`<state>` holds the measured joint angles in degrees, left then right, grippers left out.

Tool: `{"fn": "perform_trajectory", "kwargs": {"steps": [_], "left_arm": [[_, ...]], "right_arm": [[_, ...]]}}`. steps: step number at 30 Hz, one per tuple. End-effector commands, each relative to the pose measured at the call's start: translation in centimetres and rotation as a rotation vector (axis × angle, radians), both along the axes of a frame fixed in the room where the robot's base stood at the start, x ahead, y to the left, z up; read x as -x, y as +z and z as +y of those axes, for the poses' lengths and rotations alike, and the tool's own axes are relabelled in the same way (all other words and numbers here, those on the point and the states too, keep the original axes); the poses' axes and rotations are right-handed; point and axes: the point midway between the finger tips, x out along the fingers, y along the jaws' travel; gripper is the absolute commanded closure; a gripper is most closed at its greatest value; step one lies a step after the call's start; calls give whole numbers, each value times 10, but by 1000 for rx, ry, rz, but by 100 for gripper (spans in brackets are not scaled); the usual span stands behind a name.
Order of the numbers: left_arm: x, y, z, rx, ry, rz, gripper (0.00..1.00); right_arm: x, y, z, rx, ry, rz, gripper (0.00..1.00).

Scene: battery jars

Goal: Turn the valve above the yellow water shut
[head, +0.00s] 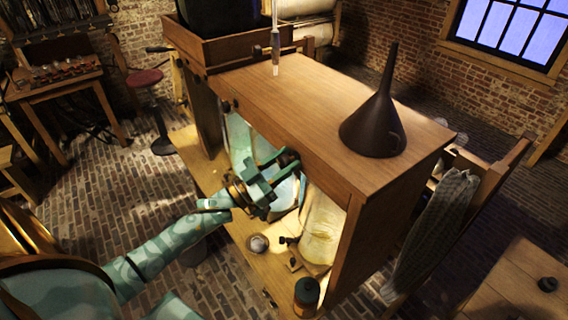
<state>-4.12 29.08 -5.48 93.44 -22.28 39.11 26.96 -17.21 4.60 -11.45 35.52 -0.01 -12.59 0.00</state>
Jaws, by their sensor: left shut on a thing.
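A rounded glass jar of pale yellow water (322,235) sits in the open front of the wooden cabinet, at its right end. My left gripper (276,178) reaches in under the cabinet top, up and left of the yellow jar. It is shut on a dark valve (289,157) just below the top's front edge. The fingers cover most of the valve, so how far it is turned cannot be told. A pale blue-green jar (240,140) stands to the left, partly behind my gripper. My right gripper is not in view.
A dark funnel (374,125) stands on the cabinet top (300,100). On the lower shelf (240,232) are a small round dish (258,243) and a dark bottle (306,292). A grey cloth (437,225) hangs at the right.

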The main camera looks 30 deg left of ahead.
Motion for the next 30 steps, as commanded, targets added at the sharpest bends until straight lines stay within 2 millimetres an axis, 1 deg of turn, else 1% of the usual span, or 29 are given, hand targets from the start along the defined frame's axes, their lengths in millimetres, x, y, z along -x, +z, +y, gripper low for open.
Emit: {"fn": "perform_trajectory", "kwargs": {"steps": [3,14,30], "left_arm": [[0,-1,0,-105,-1,-43,89],[0,0,1,-422,-2,-174,89],[0,2,0,-890,-1,-368,89]], "right_arm": [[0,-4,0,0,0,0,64],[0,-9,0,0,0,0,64],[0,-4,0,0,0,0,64]]}}
